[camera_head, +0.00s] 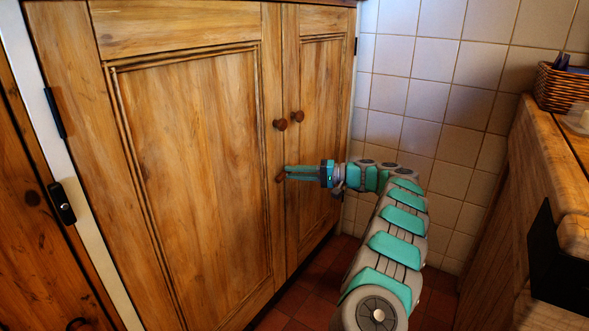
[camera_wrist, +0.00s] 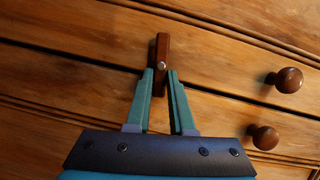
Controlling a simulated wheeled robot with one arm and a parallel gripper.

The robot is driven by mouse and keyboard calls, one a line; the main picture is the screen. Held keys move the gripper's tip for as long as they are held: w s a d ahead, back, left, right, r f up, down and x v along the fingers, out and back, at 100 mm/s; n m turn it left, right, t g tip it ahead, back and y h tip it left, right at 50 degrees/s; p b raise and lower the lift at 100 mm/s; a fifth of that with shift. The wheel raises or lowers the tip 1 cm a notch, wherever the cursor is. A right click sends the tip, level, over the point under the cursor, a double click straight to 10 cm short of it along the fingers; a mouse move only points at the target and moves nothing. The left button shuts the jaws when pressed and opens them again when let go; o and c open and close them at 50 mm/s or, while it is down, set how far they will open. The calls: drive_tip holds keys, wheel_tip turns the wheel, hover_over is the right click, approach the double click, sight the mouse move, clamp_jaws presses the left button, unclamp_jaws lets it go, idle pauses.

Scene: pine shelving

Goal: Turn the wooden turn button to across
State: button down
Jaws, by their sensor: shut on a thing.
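The wooden turn button (camera_wrist: 162,46) is a small dark reddish-brown bar with a pale screw head, mounted near the seam between two pine cupboard doors. In the wrist view it points up the picture, lying crosswise to the door boards, not quite square to them. It also shows small in the head view (camera_head: 280,179), below the two knobs. My gripper (camera_wrist: 161,74) has one teal finger on each side of the bar and is shut on it. In the head view my gripper (camera_head: 287,174) reaches the doors from the right.
Two round brown knobs (camera_head: 280,124) (camera_head: 298,116) stick out above the turn button, close to my gripper. A tiled wall (camera_head: 430,95) is to the right. A wooden counter (camera_head: 560,160) with a wicker basket (camera_head: 563,88) stands at the far right.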

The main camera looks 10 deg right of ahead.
drive_tip(key=shift+f+m+y, duration=0.25)
drive_tip(key=shift+m+y, duration=0.15)
drive_tip(key=shift+m, duration=0.5)
drive_tip(key=c, duration=0.8)
unclamp_jaws()
drive_tip(key=shift+d, duration=0.1)
drive_tip(key=v, duration=0.7)
drive_tip(key=shift+s+d, duration=0.15)
drive_tip(key=shift+d, duration=0.15)
